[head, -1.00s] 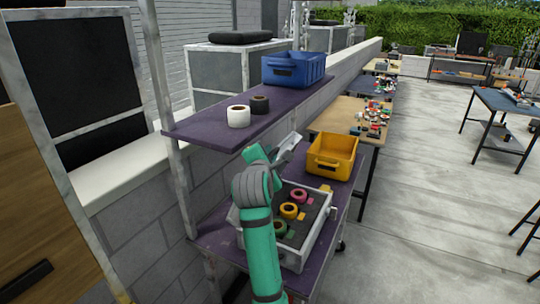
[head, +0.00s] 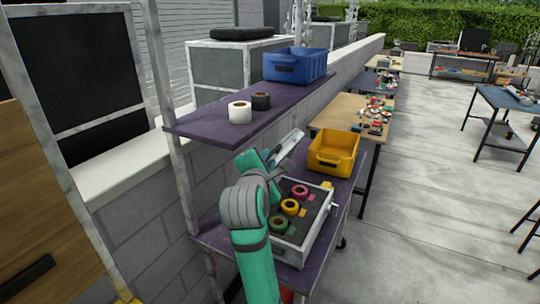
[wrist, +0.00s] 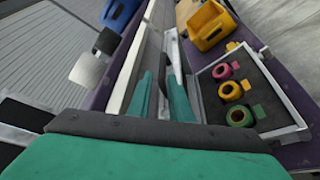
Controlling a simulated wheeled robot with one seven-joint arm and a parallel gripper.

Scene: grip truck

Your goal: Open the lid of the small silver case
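The small silver case (head: 322,222) stands on the lower purple shelf with its inside showing. Dark foam holds a pink, a yellow and a green tape roll. Its lid (head: 289,149) is raised on the left side, steeply tilted and partly hidden by my arm. The case also shows at the right in the wrist view (wrist: 284,84). My gripper (wrist: 160,98) is beside the raised lid, to the left of the case's inside. Its two green fingers are apart, with no held object clearly visible. I cannot tell whether a finger touches the lid.
A yellow bin (head: 334,151) stands just behind the case. The upper purple shelf (head: 204,124) at the left carries a white roll (head: 240,112), a dark roll (head: 261,101) and a blue bin (head: 295,66). A low wall runs behind. Open floor lies to the right.

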